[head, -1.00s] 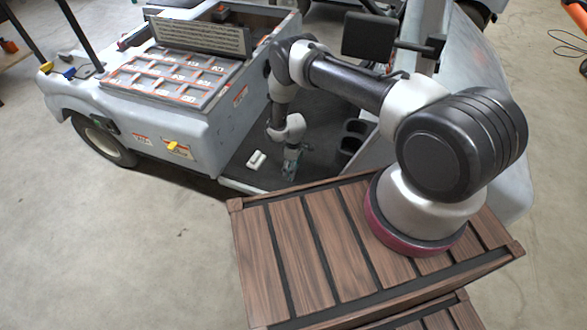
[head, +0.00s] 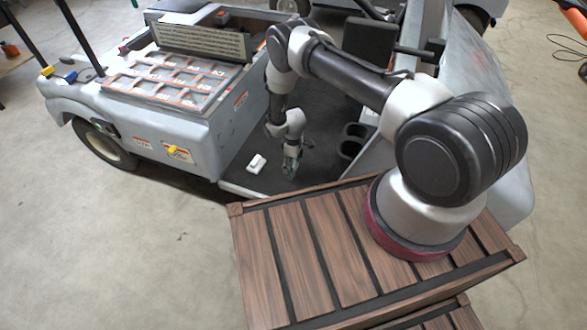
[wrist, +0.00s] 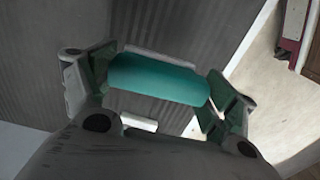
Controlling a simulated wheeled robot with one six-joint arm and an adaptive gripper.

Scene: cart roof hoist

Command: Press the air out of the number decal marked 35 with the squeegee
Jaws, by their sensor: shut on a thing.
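My gripper (head: 291,166) hangs over the dark floor of the cart, pointing down. In the wrist view my gripper (wrist: 155,88) is shut on a teal cylinder (wrist: 155,78), which spans its two fingers; I cannot tell whether it is part of a squeegee. The number decal marked 35 cannot be made out. Red-and-white labels (head: 143,142) are on the cart's side, one with a yellow thing (head: 172,149) on it. Several small labels lie in the orange-edged tray (head: 112,85), too small to read.
A white block (head: 256,163) lies on the cart floor (head: 240,178), left of my gripper. Cup holders (head: 352,141) are to its right. The cart's side wall (head: 235,115) stands at the left. A slatted wooden crate (head: 290,250) is in front.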

